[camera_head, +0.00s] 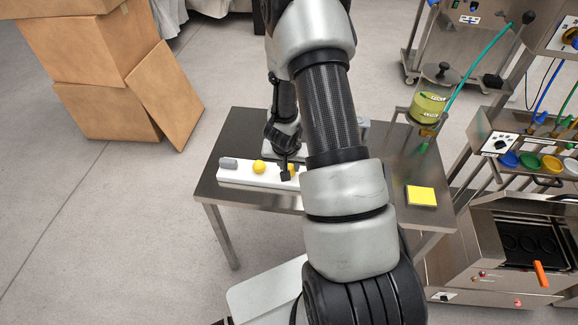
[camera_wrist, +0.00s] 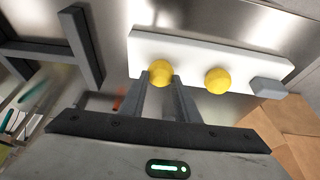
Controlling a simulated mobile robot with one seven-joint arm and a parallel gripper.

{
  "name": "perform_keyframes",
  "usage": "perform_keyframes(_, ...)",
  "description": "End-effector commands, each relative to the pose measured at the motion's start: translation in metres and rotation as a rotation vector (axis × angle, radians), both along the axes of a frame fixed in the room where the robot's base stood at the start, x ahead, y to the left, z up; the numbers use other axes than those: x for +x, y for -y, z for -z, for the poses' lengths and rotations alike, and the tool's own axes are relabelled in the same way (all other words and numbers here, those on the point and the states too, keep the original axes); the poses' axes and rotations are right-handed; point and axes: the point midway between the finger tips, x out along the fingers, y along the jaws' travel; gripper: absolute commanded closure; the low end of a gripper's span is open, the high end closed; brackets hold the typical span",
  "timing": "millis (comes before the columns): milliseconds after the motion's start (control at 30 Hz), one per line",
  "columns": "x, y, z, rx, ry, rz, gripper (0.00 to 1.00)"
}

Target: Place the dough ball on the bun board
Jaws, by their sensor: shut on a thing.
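The bun board (camera_head: 238,177) is a long white slab on the metal table; it also crosses the top of the wrist view (camera_wrist: 200,52). My gripper (camera_head: 287,175) is over its right part in the head view. In the wrist view my gripper (camera_wrist: 161,82) is shut on a yellow dough ball (camera_wrist: 160,69), which appears against the board's near edge. I cannot tell whether this ball touches the board. A second yellow ball (camera_head: 259,167) sits on the board beside it, also seen in the wrist view (camera_wrist: 217,80). My arm hides the board's right end in the head view.
A grey block (camera_head: 229,163) lies at the board's left end. A yellow square pad (camera_head: 421,196) lies on the table (camera_head: 385,215) at right. Cardboard boxes (camera_head: 90,90) stand at back left. Machines with hoses and an oven (camera_head: 515,240) stand at right.

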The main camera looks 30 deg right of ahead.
Motion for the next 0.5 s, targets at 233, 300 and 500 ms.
perform_keyframes(233,0.0000,-0.0003,0.0009,0.000,0.000,-0.001,0.68)
perform_keyframes(300,0.0000,-0.0003,0.0004,0.000,0.000,-0.001,0.56)
perform_keyframes(500,-0.0001,-0.0003,0.0003,0.000,0.000,-0.001,0.51)
